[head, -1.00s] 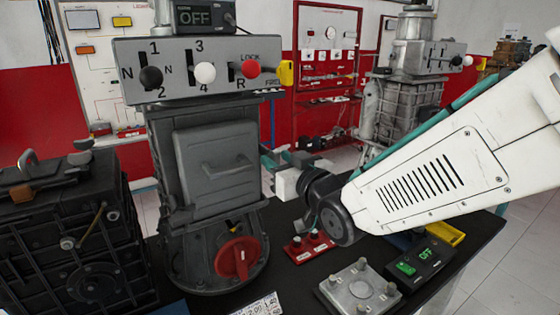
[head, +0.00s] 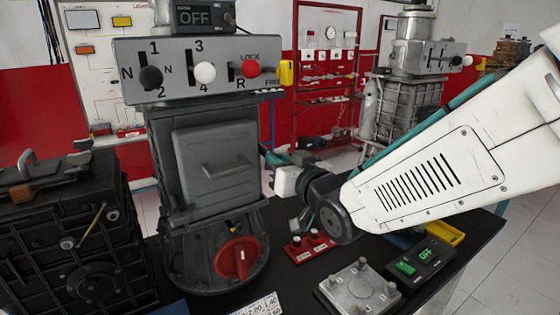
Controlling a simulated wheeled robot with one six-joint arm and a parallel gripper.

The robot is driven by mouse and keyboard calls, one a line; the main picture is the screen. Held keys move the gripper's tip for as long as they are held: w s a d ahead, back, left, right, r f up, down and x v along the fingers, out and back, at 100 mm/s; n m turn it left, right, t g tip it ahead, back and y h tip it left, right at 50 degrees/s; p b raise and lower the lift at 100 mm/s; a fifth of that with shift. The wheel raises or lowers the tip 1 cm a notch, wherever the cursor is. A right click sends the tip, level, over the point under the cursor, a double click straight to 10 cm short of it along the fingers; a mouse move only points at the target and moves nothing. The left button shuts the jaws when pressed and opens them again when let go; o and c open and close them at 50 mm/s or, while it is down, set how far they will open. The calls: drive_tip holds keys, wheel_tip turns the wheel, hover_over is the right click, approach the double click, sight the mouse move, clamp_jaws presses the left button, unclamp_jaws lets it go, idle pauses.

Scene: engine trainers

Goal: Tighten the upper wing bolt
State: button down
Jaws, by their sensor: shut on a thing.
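The grey central trainer housing (head: 215,170) stands upright on the black bench, with a lever panel (head: 125,58) on top. My white arm comes in from the right and bends at a dark wrist joint beside the housing. My gripper (head: 272,158) is at the housing's right side, partly hidden by its edge, and is shut. It grips at the height of the housing's upper right flank. The upper wing bolt itself is hidden behind the housing edge and my gripper, so its shape and angle cannot be seen.
A red rotary knob (head: 238,258) is on the housing's base. A red block (head: 308,245), a metal plate (head: 358,290) and a switch box (head: 420,262) lie below my arm. A dark engine block (head: 75,240) stands at left. A second trainer (head: 405,100) stands behind.

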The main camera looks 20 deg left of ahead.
drive_tip(key=shift+w+d+f+m, duration=0.1)
drive_tip(key=shift+f+m, duration=0.05)
drive_tip(key=shift+m, duration=3.95)
drive_tip(key=shift+w+f+m, duration=0.1)
drive_tip(key=shift+m, duration=4)
drive_tip(key=c, duration=1.4)
unclamp_jaws()
